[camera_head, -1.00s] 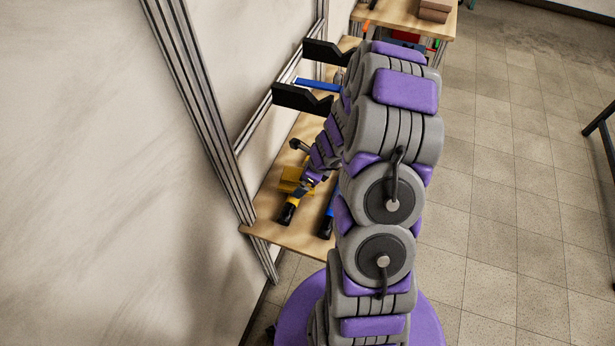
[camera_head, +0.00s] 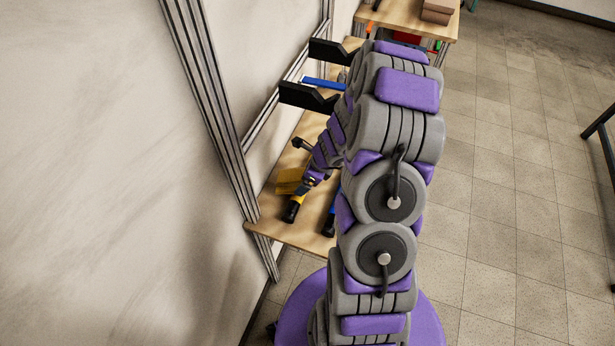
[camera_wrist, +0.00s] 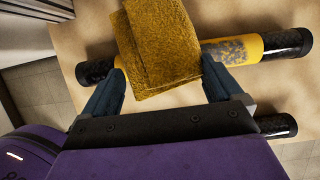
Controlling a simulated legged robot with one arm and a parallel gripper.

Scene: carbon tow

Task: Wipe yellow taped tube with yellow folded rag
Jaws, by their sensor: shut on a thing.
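The yellow folded rag (camera_wrist: 165,45) is held between the fingers of my gripper (camera_wrist: 168,85) in the wrist view. The rag lies across the yellow taped tube (camera_wrist: 236,48) and covers part of its middle; they appear to touch. The tube has black ends and lies on the wooden table. Grey speckled marks show on its yellow part, right of the rag. In the head view, my gripper (camera_head: 309,182) is at the near part of the table, with the rag (camera_head: 289,181) beside it and the tube (camera_head: 294,206) below. My arm hides part of the table there.
A second, blue tube with a black end (camera_head: 330,222) lies to the right on the wooden table (camera_head: 275,230). Black brackets (camera_head: 308,96) hold a blue-banded tube farther back. A metal frame post (camera_head: 205,90) and wall stand at the left. Open floor lies to the right.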

